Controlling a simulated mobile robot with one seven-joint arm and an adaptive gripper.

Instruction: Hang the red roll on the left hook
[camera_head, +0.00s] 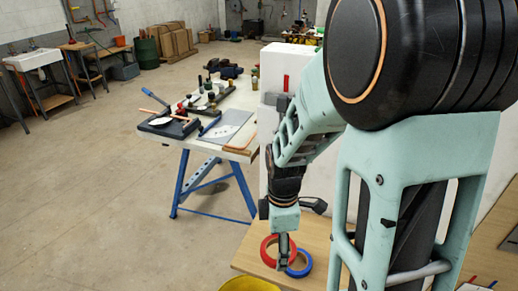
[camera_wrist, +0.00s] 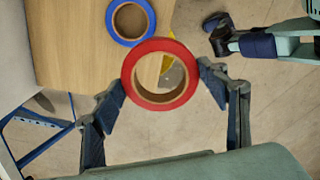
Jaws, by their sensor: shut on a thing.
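The red roll (camera_wrist: 160,44) is a red ring with a brown core. My gripper (camera_wrist: 162,80) is shut on it, with one finger against each side of its rim. In the head view the red roll (camera_head: 265,248) shows at my gripper (camera_head: 284,252), over the edge of the wooden board. I cannot tell from these views how far it is above the board. I cannot make out the left hook in either view.
A blue roll (camera_wrist: 111,30) lies on the wooden board (camera_wrist: 70,60), close to the red one. A yellow container (camera_head: 248,285) is below the board's edge. A white workbench (camera_head: 240,100) with tools stands behind, on blue legs. Open floor (camera_head: 100,200) lies to the left.

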